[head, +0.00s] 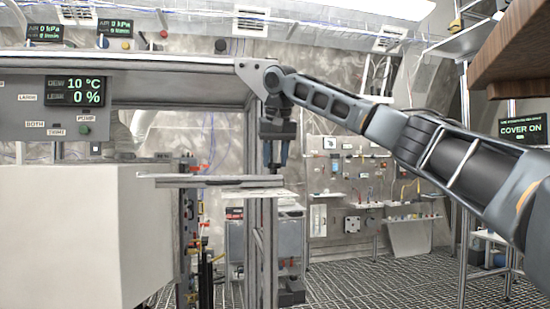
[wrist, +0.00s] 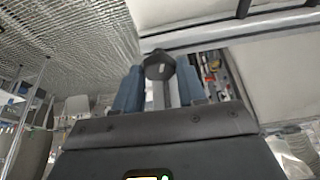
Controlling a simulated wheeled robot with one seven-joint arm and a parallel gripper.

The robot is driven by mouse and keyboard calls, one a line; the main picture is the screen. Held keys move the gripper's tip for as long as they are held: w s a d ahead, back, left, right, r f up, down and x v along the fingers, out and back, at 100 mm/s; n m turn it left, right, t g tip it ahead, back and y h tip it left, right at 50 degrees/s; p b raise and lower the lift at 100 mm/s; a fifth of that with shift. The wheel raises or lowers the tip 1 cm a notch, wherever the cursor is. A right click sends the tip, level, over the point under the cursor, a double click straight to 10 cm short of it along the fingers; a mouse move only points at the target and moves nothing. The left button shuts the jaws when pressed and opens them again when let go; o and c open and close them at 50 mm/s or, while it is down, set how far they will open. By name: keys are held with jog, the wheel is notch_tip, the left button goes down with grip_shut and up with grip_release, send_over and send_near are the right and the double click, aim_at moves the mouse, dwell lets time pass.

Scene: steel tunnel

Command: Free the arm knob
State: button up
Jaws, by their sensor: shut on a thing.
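A dark, faceted knob (wrist: 158,66) with a pale mark on its face shows in the wrist view, with a grey stem running from it. My gripper (wrist: 160,75) has one blue finger on either side of it and is shut on it. In the head view my gripper (head: 276,160) points straight down, just above a flat grey metal arm (head: 215,182) that juts out beside an upright post. The knob cannot be made out there between the fingers.
A large white block (head: 70,235) stands at left under a frame with a panel reading 10 °C and 0 %. A metal post (head: 258,240) stands close by my gripper. A screen (head: 523,129) at right reads COVER ON.

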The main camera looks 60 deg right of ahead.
jog(key=shift+n+p, duration=0.3)
jog(key=n+y+p, duration=0.1)
jog(key=n+p, duration=0.2)
jog(key=shift+r+t, duration=0.15)
jog(key=shift+t, duration=0.25)
jog(key=shift+s+d+n+t+y+p, duration=0.15)
jog(key=shift+n+t+y+p, duration=0.15)
jog(key=shift+n+p, duration=0.75)
jog(key=o, duration=1.1)
jog(key=shift+c, duration=0.2)
jog(key=v, duration=0.7)
jog(key=shift+r+b, duration=0.2)
jog(key=shift+b, duration=0.2)
jog(key=shift+s, duration=0.1)
